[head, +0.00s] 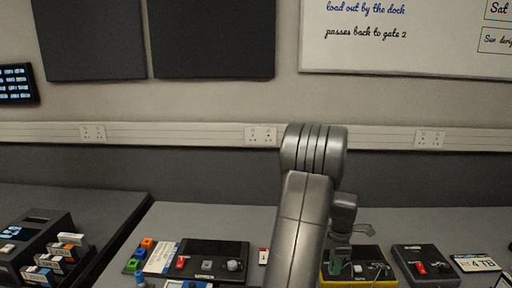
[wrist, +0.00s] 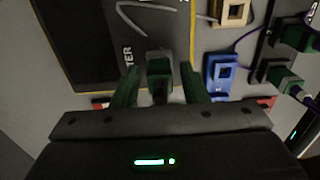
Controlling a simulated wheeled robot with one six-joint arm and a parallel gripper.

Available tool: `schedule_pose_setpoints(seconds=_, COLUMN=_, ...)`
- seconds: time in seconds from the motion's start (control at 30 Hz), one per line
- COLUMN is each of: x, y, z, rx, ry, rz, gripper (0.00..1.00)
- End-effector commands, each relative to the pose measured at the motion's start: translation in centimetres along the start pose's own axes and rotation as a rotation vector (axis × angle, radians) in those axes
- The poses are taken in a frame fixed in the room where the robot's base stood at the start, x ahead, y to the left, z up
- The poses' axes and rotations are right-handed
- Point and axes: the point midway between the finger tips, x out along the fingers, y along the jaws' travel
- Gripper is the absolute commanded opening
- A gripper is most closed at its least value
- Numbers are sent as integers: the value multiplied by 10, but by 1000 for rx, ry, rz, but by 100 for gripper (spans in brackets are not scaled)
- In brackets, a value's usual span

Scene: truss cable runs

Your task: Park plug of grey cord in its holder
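My gripper (wrist: 160,88) is open, with its two green fingers spread over a black panel (wrist: 85,50) with a yellow edge. A small dark plug-like block (wrist: 160,66) lies between the fingers, with a gap on each side. A thin grey line (wrist: 150,18), likely the grey cord, bends across the panel above it; how it joins the block is unclear. A blue holder-like piece (wrist: 220,72) is right of the fingers, and a cream one (wrist: 232,12) is above it. Which is the grey cord's holder cannot be told. In the head view my gripper (head: 340,258) is low over the yellow-edged box (head: 375,272).
Green plugs (wrist: 285,78) with purple cords sit at the right of the wrist view. On the bench (head: 190,216) are a black box (head: 212,254) with a red switch, another at right (head: 425,258), and coloured blocks (head: 140,254). The back of the bench is clear.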

Motion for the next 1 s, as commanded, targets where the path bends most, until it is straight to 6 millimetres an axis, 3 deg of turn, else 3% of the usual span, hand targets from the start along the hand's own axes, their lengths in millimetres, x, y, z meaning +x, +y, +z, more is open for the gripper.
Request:
schedule_pose_setpoints(seconds=0.17, x=0, y=0, z=0, rx=0, ry=0, rz=0, gripper=40)
schedule_pose_setpoints(seconds=0.37, x=0, y=0, z=0, rx=0, ry=0, rz=0, gripper=3)
schedule_pose_setpoints(seconds=0.4, x=0, y=0, z=0, rx=0, ry=0, rz=0, gripper=0)
schedule_pose_setpoints(seconds=1.0, x=-12, y=0, z=0, rx=0, ry=0, rz=0, gripper=0)
